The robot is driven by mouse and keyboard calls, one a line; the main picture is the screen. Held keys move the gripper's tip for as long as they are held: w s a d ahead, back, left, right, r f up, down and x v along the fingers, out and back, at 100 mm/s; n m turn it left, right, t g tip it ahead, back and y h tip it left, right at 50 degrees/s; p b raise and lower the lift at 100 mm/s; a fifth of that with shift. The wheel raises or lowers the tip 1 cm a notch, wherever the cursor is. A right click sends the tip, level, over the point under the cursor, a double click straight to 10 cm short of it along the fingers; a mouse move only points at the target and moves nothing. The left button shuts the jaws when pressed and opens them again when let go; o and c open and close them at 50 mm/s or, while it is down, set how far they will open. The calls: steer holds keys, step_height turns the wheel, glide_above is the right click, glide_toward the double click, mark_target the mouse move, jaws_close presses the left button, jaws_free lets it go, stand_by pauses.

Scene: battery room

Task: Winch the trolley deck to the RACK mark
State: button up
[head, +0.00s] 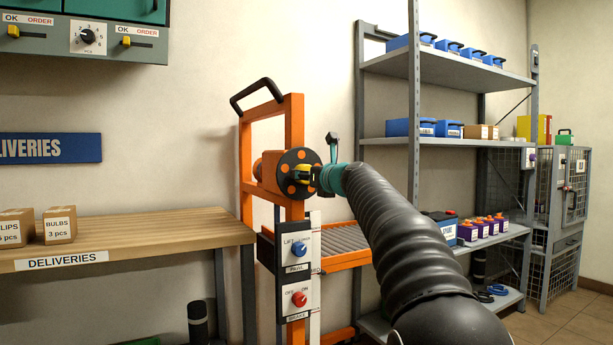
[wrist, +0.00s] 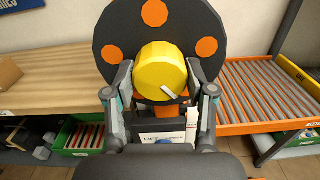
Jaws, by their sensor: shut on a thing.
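An orange trolley (head: 291,125) with a black top handle stands by the wall. Its winch has a black disc with orange dots (head: 292,160), which also shows in the wrist view (wrist: 122,35). A yellow knob (wrist: 160,68) sits on the disc, low of its middle in the wrist view. My gripper (wrist: 160,85) is shut on this knob, one finger on each side. The roller deck (head: 335,238) is low on the trolley, to the right of the mast. A panel below the winch carries a blue PAWL knob (head: 299,249) and a red BRAKE knob (head: 299,299). I cannot see the RACK mark.
A wooden DELIVERIES bench (head: 130,247) with small boxes (head: 60,225) stands at left. A grey shelf rack (head: 450,72) with blue batteries stands at right, partly behind my arm. A wire cage cabinet (head: 562,210) is at far right.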

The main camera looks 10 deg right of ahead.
steer(key=shift+n, duration=0.3)
steer(key=n, duration=0.4)
steer(key=shift+n+b, duration=0.3)
steer(key=shift+b, duration=0.05)
steer(key=n+b, duration=0.1)
steer(key=n, duration=0.4)
steer(key=n+b, duration=0.1)
steer(key=n, duration=0.3)
steer(key=shift+f+n, duration=0.1)
steer(key=shift+n, duration=0.3)
steer(key=n+b, duration=0.2)
steer(key=n, duration=0.3)
steer(key=shift+n, duration=0.3)
steer(key=n+b, duration=0.1)
steer(key=n, duration=0.4)
steer(key=shift+b, duration=0.3)
steer(key=n+b, duration=0.1)
steer(key=n, duration=1.3)
